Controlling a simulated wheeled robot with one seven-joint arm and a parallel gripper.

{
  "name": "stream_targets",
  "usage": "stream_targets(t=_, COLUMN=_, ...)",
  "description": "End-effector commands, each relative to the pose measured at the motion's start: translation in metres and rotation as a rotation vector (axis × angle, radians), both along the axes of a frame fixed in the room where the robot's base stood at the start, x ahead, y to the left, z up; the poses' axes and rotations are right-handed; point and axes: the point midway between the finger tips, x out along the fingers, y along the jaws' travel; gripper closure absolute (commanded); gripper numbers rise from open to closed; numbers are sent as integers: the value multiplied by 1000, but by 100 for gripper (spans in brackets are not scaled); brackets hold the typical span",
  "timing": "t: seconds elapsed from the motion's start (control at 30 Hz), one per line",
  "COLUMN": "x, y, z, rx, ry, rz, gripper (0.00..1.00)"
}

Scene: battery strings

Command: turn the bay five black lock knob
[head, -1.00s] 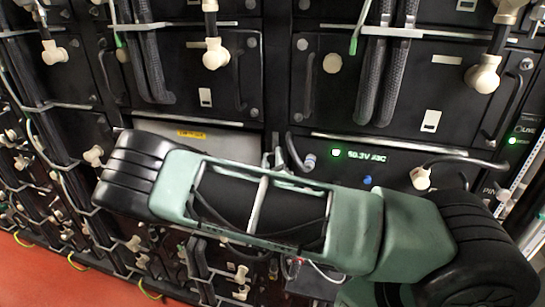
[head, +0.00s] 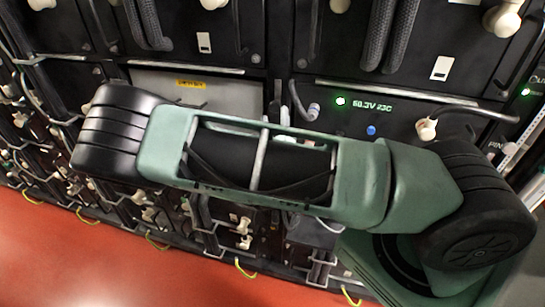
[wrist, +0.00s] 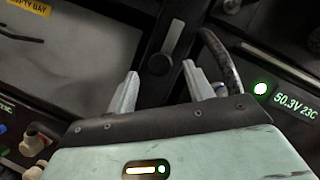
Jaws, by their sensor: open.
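A small round black knob (wrist: 160,64) sits on the dark upright between two bays in the wrist view, just below a short grey bar (wrist: 174,36). I take it for the lock knob; no bay number is readable. My gripper (wrist: 159,72) is open, its two pale fingers spread to the left and right of the knob in the picture. Nothing is between them that I can see held, and contact with the knob cannot be told. In the head view my green forearm covers the gripper and the knob.
A grey panel with a yellow empty-bay label (head: 190,84) is left of the upright. A lit voltage display (head: 371,106) with a green light and blue button (head: 371,130) is right. A dark cable (wrist: 220,58) curves close by the right finger. Red floor (head: 90,260) lies below.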

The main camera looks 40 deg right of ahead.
Motion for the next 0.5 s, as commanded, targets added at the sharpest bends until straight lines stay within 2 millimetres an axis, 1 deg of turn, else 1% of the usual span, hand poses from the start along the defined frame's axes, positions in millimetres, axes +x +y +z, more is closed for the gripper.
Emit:
stream_targets(t=0.03, x=-9, y=9, z=-10, rx=0, ry=2, rz=5, gripper=48)
stream_targets(t=0.3, x=-56, y=46, z=-29, rx=0, ry=1, rz=6, gripper=48)
stream_targets(t=0.5, x=-83, y=67, z=-38, rx=1, ry=1, rz=3, gripper=48)
